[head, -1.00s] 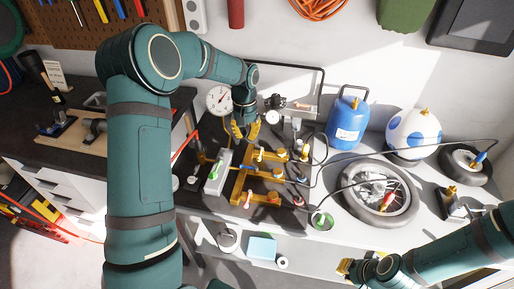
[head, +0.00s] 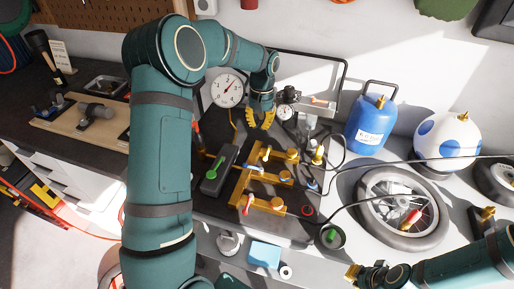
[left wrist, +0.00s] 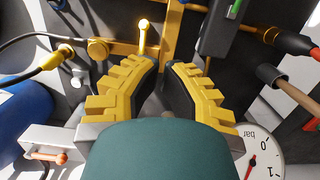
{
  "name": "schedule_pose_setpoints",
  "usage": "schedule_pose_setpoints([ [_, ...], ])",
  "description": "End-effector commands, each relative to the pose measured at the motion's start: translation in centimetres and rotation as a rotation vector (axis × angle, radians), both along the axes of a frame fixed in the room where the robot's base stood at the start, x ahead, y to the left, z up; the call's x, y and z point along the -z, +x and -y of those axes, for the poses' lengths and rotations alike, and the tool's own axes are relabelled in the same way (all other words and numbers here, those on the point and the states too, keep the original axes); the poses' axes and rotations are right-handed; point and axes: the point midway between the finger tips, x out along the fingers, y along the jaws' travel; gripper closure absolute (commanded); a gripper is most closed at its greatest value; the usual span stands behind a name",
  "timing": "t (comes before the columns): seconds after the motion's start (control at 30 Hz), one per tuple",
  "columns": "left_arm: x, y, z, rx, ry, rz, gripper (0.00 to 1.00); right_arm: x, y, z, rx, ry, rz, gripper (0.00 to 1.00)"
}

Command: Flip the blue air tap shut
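A brass manifold (head: 270,182) with several branches lies on the dark bench top. A small blue tap handle (head: 255,168) shows on its middle branch; its exact angle is too small to tell. A yellow tap lever (head: 266,154) stands on the upper branch and a red one (head: 248,203) on the lower. My left gripper (head: 261,126) hangs fingers-down behind the manifold, apart from the taps. In the left wrist view its fingers (left wrist: 167,72) are apart with nothing between them. The yellow lever (left wrist: 143,32) stands beyond them; the blue handle is not clear there. My right gripper (head: 353,272) is low at the right, finger gap unclear.
A dark box with a green switch (head: 218,170) stands left of the manifold. A pressure gauge (head: 226,90) stands behind it. A blue tank (head: 371,126), a white-and-blue ball-shaped tank (head: 447,142) and a wheel (head: 402,208) are at the right. Hoses cross between them.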

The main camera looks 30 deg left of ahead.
Motion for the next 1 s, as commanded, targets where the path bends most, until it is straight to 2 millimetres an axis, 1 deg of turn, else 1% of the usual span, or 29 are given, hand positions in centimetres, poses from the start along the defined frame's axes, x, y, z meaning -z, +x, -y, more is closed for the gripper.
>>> schedule_pose_setpoints([
  [0.17, 2.3, -0.4, 0.0, 0.0, -0.001, -0.004, 1.0, 0.3, -0.1, 0.0, -0.002, 0.0, -0.002, 1.0],
  [0.4, 7.1, -1.0, 0.2, 0.0, -0.001, -0.005, 1.0, 0.8, -0.2, -0.1, -0.004, 0.002, -0.006, 1.0],
  [0.57, 10.0, -1.4, 0.3, 0.0, -0.002, -0.005, 1.0, 1.1, -0.3, -0.1, -0.006, 0.002, -0.008, 1.0],
  [0.7, 10.9, -3.1, 0.7, 0.001, -0.001, -0.003, 1.0, 1.2, -0.4, -0.1, -0.007, 0.002, -0.009, 1.0],
  [0.8, 11.4, -3.8, 0.9, 0.0, 0.0, -0.002, 1.0, 1.2, -0.4, -0.1, -0.008, 0.002, -0.009, 1.0],
  [1.0, 11.8, -4.5, 1.1, 0.001, 0.0, 0.0, 1.0, 1.3, -0.4, -0.1, -0.008, 0.002, -0.01, 1.0],
])
